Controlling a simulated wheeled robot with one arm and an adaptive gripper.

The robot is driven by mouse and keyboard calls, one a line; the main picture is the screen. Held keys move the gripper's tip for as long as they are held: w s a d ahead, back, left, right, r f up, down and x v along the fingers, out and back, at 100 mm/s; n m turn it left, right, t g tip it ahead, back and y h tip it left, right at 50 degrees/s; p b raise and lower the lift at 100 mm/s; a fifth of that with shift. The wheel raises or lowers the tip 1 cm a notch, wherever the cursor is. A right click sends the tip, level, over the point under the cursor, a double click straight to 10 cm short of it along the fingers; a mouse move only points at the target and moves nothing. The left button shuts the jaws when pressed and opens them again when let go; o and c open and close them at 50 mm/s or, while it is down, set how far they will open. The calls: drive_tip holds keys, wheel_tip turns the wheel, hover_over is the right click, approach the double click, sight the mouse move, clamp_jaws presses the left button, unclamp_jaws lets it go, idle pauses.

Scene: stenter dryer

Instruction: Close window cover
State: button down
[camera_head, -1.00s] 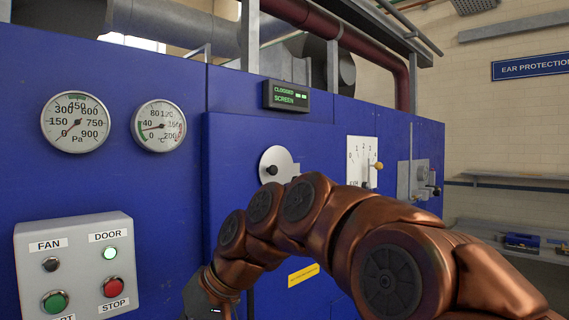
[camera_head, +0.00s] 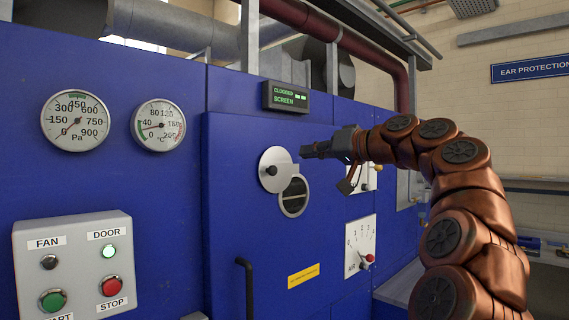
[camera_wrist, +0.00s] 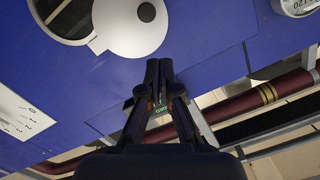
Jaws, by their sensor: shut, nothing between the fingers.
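The window cover (camera_head: 277,160) is a round pale metal disc with a dark knob (camera_head: 271,170) on the blue door. It is swung to the upper left of the round window (camera_head: 293,197), whose glass is largely uncovered. In the wrist view the cover (camera_wrist: 122,36) is at the top, with its knob (camera_wrist: 146,12), and the window (camera_wrist: 66,14) is to its left. My gripper (camera_head: 303,152) is shut and empty, just right of the cover's upper edge in the head view. In the wrist view its fingertips (camera_wrist: 159,64) show below the disc, apart from the knob.
A dial panel with a red knob (camera_head: 368,257) is at lower right. A black door handle (camera_head: 245,285) juts out below. A control box (camera_head: 75,262) is at lower left.

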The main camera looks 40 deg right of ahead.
drive_tip(key=s+d+r, duration=0.1)
drive_tip(key=d, duration=0.2)
drive_tip(key=p, duration=0.3)
approach(271, 162)
drive_tip(key=shift+t+h, duration=0.4)
drive_tip(key=w+r, duration=0.2)
drive_tip(key=w, duration=0.2)
drive_tip(key=shift+w+d+r, duration=0.2)
drive_tip(key=shift+w+r, duration=0.15)
drive_tip(key=shift+r, duration=0.05)
drive_tip(key=shift+s+a+f, duration=0.15)
drive_tip(key=shift+a+f, duration=0.05)
drive_tip(key=shift+f, duration=0.1)
drive_tip(key=shift+w+a+f, duration=0.15)
drive_tip(key=shift+a+f, duration=0.2)
drive_tip(key=shift+f, duration=0.3)
drive_tip(key=shift+w+a+f, duration=0.1)
drive_tip(key=shift+a+f, duration=0.25)
drive_tip(key=shift+f, duration=0.35)
drive_tip(key=shift+f, duration=0.2)
